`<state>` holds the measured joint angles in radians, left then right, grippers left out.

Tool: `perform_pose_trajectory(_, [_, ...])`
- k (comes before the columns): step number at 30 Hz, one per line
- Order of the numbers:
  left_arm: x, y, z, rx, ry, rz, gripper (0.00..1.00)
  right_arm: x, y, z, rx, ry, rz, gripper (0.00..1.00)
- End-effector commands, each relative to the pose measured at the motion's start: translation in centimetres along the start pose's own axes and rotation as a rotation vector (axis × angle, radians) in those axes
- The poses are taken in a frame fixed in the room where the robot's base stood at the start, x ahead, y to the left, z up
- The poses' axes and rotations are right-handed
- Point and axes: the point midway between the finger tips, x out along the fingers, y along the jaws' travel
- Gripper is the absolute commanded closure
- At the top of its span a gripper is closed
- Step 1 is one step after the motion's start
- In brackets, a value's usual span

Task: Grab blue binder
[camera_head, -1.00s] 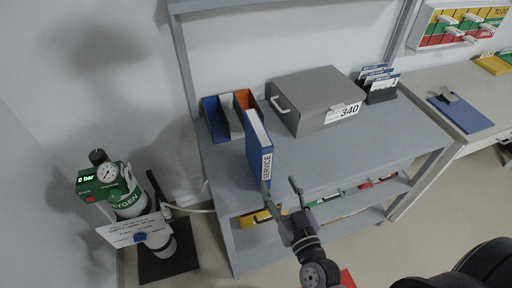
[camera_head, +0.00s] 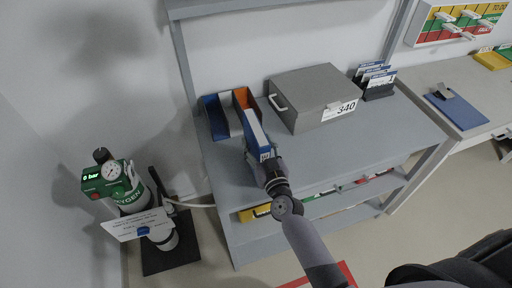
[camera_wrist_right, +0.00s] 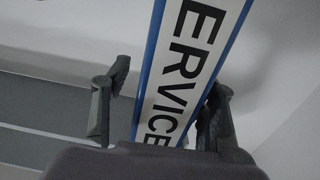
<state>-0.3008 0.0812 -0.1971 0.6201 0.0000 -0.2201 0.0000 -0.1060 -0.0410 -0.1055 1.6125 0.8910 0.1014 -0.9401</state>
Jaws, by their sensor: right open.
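The blue binder (camera_head: 256,132) stands upright on the grey shelf near its front edge, its white SERVICE spine facing me. In the right wrist view the spine (camera_wrist_right: 186,75) rises between the two fingers of my right gripper (camera_wrist_right: 165,105). The right finger is close to the binder's side, and a gap shows on the left. In the head view my right gripper (camera_head: 265,165) is at the binder's front and hides the lower part of its spine. The gripper is open. My left gripper is not in view.
A grey box (camera_head: 312,98) labelled 340 is to the right. A card rack (camera_head: 377,82) stands farther right.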

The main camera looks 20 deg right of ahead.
Motion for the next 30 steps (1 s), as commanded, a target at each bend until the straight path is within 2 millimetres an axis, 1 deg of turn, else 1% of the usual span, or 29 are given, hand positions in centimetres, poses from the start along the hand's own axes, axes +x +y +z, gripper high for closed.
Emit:
perform_pose_trajectory(1, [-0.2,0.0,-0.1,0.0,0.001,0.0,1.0,0.8,0.0,-0.1,-0.001,0.002,-0.001,0.47])
perform_pose_trajectory(4, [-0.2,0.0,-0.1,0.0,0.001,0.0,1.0,1.8,0.0,-0.1,-0.002,0.001,-0.001,0.47])
perform_pose_trajectory(12, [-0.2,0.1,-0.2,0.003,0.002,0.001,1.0,2.0,0.0,0.1,0.0,-0.001,-0.001,0.47])
perform_pose_trajectory(14, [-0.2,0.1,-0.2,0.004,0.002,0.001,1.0,2.0,0.0,0.1,-0.001,-0.001,-0.001,0.5])
perform_pose_trajectory(30, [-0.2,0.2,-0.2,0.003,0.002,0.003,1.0,2.0,0.0,0.1,0.0,0.0,0.0,0.86])
